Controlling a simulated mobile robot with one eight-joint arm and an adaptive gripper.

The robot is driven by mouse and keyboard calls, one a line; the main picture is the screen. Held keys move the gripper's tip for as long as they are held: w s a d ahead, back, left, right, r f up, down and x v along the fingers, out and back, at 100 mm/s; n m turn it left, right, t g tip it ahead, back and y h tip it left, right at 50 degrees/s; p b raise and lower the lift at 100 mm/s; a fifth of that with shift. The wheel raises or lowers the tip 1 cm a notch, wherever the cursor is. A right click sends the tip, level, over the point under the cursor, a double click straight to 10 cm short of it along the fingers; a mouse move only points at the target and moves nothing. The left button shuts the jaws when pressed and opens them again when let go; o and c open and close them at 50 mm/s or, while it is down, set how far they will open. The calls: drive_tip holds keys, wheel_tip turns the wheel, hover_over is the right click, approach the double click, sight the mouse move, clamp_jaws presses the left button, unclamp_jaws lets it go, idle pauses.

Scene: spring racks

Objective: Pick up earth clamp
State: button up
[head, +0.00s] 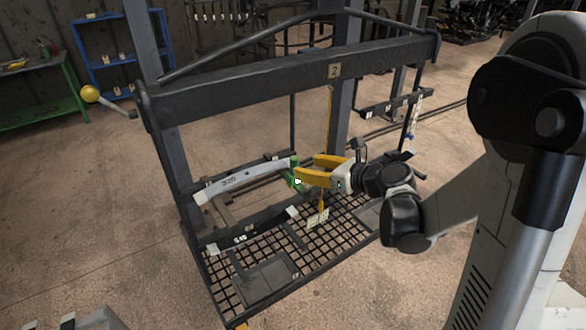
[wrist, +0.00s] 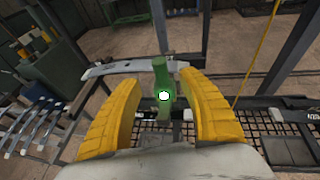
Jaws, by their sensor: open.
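The earth clamp appears to be the green piece (wrist: 162,72) in the wrist view, upright between my gripper's two yellow fingers, with gaps on both sides. A white spot shows on it. It also shows in the head view (head: 294,174), just left of the fingertips and near the right end of the pale curved bar marked with digits (head: 240,179). My gripper (head: 305,170) is open, with nothing held; it also shows in the wrist view (wrist: 164,85). Whether the clamp is fixed to the bar cannot be told.
A dark steel rack frame with a top beam (head: 290,78) stands around the clamp, with a mesh floor (head: 232,283) below. A yellow cord (wrist: 258,50) hangs right of my gripper. A green table (head: 45,100) and a blue shelf (head: 103,57) stand at the back left.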

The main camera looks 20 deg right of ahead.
sight(298, 162)
drive_tip(key=x, duration=0.6)
drive_tip(key=shift+w+a+r, duration=0.1)
drive_tip(key=shift+w+r, duration=0.05)
drive_tip(key=shift+w, duration=0.1)
drive_tip(key=shift+s+r, duration=0.1)
clamp_jaws()
